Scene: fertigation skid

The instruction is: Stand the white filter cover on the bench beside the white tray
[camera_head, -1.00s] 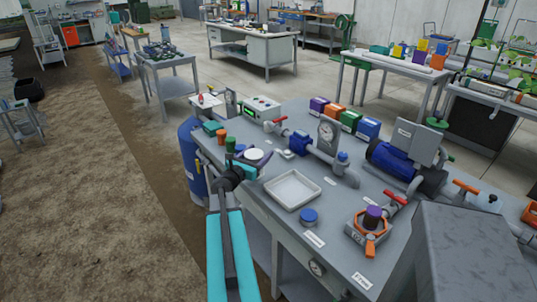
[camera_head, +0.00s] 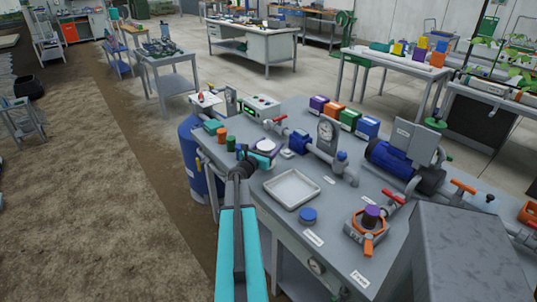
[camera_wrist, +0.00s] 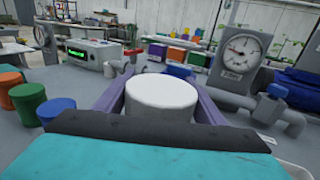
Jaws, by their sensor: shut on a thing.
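The white filter cover (camera_wrist: 161,95) is a short round cylinder with a flat white top, held upright between the purple fingers of my gripper (camera_head: 264,152). It also shows in the head view (camera_head: 266,146), just behind and left of the white tray. My gripper is shut on it, over the grey bench (camera_head: 250,178). Whether the cover's base touches the bench is hidden by the gripper. The white tray (camera_head: 291,203) is shallow, square and empty; only a corner shows at the lower right of the wrist view.
Orange, green and blue caps (camera_wrist: 56,109) stand left of my gripper. A grey control box (camera_head: 262,106) with a green display is behind. A pressure gauge (camera_head: 326,130) and pipework stand to the right.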

